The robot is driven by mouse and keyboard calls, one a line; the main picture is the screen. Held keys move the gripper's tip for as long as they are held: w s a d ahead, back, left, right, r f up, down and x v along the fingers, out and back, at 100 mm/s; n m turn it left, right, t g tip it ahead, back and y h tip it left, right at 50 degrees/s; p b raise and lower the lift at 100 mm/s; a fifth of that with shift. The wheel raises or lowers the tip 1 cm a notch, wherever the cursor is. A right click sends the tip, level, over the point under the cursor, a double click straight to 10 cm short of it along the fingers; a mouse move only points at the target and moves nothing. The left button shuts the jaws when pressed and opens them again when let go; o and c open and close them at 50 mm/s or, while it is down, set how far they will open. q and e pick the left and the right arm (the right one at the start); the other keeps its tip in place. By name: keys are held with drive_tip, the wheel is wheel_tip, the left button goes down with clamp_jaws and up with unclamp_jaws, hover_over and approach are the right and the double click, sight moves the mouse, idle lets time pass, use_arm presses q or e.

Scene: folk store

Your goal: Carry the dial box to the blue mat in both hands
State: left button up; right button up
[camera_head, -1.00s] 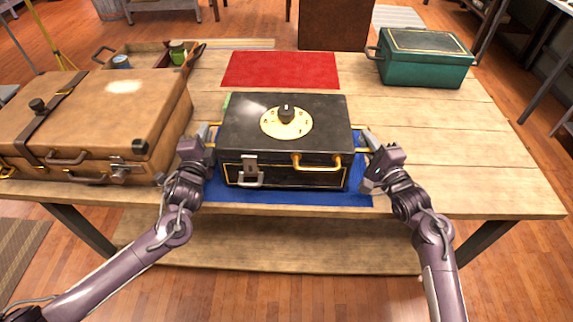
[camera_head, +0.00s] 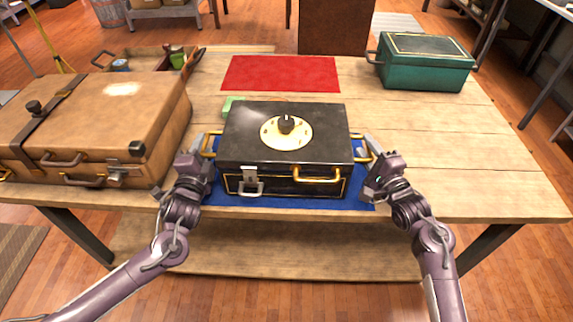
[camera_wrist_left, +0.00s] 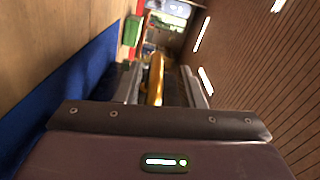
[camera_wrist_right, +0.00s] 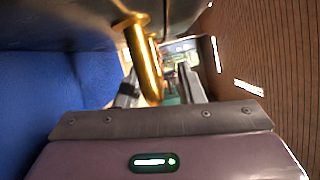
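The black dial box (camera_head: 284,148) sits upright on the blue mat (camera_head: 290,202), covering most of it. The cream dial with its black knob faces up. Gold handles stick out at the box's left side (camera_head: 210,146) and right side (camera_head: 362,149). My left gripper (camera_head: 203,150) is at the left handle; in the left wrist view the gold handle (camera_wrist_left: 156,80) lies between spread fingers. My right gripper (camera_head: 369,150) is at the right handle; in the right wrist view the handle (camera_wrist_right: 147,65) lies between spread fingers. The mat's far part is hidden behind the box.
A brown suitcase (camera_head: 92,125) stands close on the left, beside my left gripper. A red mat (camera_head: 281,73) lies behind the box. A green box (camera_head: 424,63) stands at the back right. A small green item (camera_head: 230,103) shows behind the box. The table's right side is clear.

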use_arm(q)
drive_tip(key=s, duration=0.9)
drive_tip(key=shift+s+d+r, duration=0.1)
drive_tip(key=shift+s, duration=0.25)
use_arm(e)
drive_tip(key=shift+s, duration=0.15)
drive_tip(key=v, duration=1.2)
drive_tip(key=shift+r, duration=0.15)
use_arm(q)
drive_tip(key=shift+s, duration=0.1)
